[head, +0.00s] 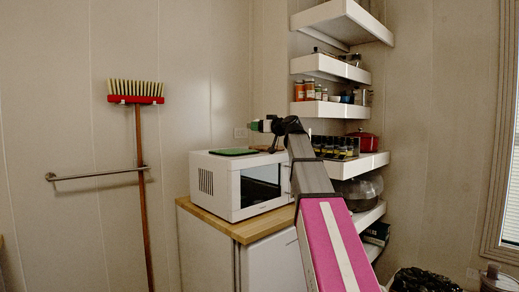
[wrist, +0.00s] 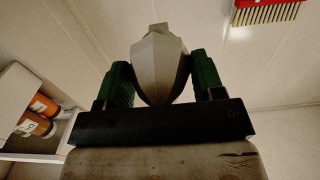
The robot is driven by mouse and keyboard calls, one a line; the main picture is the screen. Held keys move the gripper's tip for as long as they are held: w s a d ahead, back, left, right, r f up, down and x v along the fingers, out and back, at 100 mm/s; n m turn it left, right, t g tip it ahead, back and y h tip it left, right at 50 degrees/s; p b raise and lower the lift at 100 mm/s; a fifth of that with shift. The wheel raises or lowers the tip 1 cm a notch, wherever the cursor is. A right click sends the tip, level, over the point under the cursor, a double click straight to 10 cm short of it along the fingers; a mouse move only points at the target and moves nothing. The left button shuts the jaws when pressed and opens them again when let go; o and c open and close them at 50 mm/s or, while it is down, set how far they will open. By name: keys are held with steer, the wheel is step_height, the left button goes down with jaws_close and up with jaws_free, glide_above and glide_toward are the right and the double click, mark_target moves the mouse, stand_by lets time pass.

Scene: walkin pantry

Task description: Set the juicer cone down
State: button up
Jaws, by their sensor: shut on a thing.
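The juicer cone (wrist: 158,65) is a pale grey, faceted piece with a small stub at its top in the wrist view. It sits between the two green finger pads of my gripper (wrist: 163,80), which is shut on it. In the head view my gripper (head: 264,125) is above the top of a white microwave (head: 225,182), apart from it. The cone is too small to make out clearly there. A flat green item (head: 232,152) lies on the microwave top, left of and below my gripper.
The microwave stands on a wooden-topped white cabinet (head: 247,231). White corner shelves (head: 340,112) with jars, bottles and a red pot (head: 364,141) stand close to the right of my arm. A red broom (head: 136,99) hangs on the left wall. Open air lies left of the gripper.

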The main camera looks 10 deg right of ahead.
steer(key=w+d+f, duration=0.1)
steer(key=w, duration=0.1)
steer(key=w+d+f, duration=0.2)
steer(key=w, duration=0.1)
steer(key=w+d+f, duration=0.2)
steer(key=shift+w+f, duration=0.2)
steer(key=shift+f, duration=1.95)
steer(key=o, duration=0.6)
steer(key=shift+f, duration=0.1)
steer(key=shift+o, duration=0.3)
